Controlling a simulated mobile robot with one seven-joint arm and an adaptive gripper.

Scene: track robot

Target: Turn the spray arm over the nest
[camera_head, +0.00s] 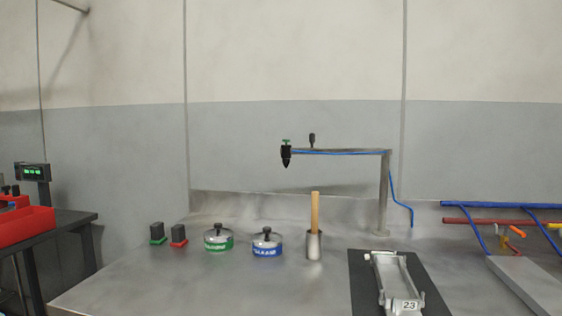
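The spray arm (340,152) is a thin horizontal bar with a blue hose, carried on an upright metal post (384,195) at the back of the bench. It points left from the post. Its black nozzle (286,155) with a green top hangs at the left end, and a small dark knob (312,139) stands up from the bar. A metal fixture marked 23 (388,268), which looks like the nest, lies on a black mat (431,285) in front of the post. The nozzle is well left of this fixture. My gripper is not in view.
On the steel bench (150,285) stand a green-banded pot (218,241), a blue-banded pot (267,245), two small dark blocks and a metal cup (313,246) with a wooden handle. Coloured pipes (490,221) are at right. A red bin (25,223) sits on a side table.

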